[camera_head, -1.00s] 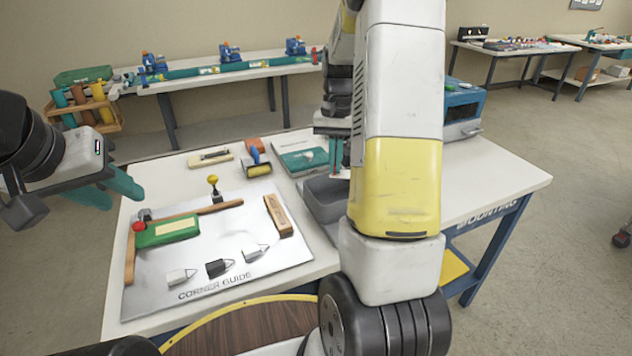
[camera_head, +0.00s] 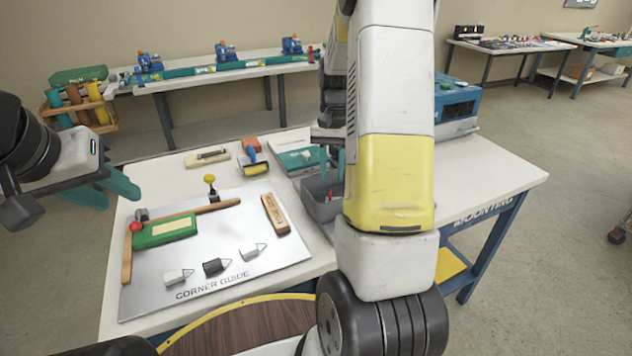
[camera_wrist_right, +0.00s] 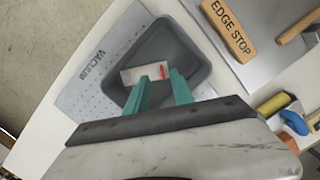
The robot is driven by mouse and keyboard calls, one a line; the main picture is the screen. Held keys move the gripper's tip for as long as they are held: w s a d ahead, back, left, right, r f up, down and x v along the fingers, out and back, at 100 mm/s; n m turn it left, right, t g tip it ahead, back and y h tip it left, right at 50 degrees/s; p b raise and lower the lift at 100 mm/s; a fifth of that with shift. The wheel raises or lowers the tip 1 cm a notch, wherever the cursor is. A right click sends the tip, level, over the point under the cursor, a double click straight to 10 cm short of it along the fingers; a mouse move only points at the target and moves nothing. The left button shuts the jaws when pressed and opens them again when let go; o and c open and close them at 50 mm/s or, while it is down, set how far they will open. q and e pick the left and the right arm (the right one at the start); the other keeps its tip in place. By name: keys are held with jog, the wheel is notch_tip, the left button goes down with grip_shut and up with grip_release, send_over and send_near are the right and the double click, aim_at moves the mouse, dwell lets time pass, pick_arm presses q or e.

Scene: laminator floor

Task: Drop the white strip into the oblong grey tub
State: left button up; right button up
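The oblong grey tub (camera_head: 323,212) stands on the table, partly hidden by my right arm in the head view. It also shows in the right wrist view (camera_wrist_right: 195,62). The white strip (camera_wrist_right: 140,74), with a red mark near one end, appears inside the tub in the right wrist view. In the head view only a small red bit shows in the tub. My right gripper (camera_wrist_right: 160,84) is above the tub, its teal fingers apart with the strip seen beyond their tips. My left gripper (camera_head: 115,190) is open and empty left of the table.
A yellow roller (camera_head: 255,167) and a teal box (camera_head: 300,157) are behind.

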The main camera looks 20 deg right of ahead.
jog(key=shift+r, duration=0.1)
notch_tip(320, 180, up, 8)
jog(key=w, duration=0.1)
jog(key=shift+d+f, duration=0.2)
jog(key=shift+d, duration=0.05)
jog(key=s+a+r+n+t, duration=0.3)
jog(key=s+a, duration=0.4)
jog(key=s, duration=0.3)
jog(key=s+a+r+n+t+y, duration=0.1)
jog(key=s+a+r+n+t, duration=0.1)
jog(key=s+a+r+t, duration=0.2)
jog(key=s+a+r, duration=0.3)
jog(key=s, duration=0.3)
jog(key=shift+s+a+r+n+t, duration=0.15)
jog(key=shift+a+r+n+t, duration=0.05)
jog(key=shift+a+n+t, duration=0.2)
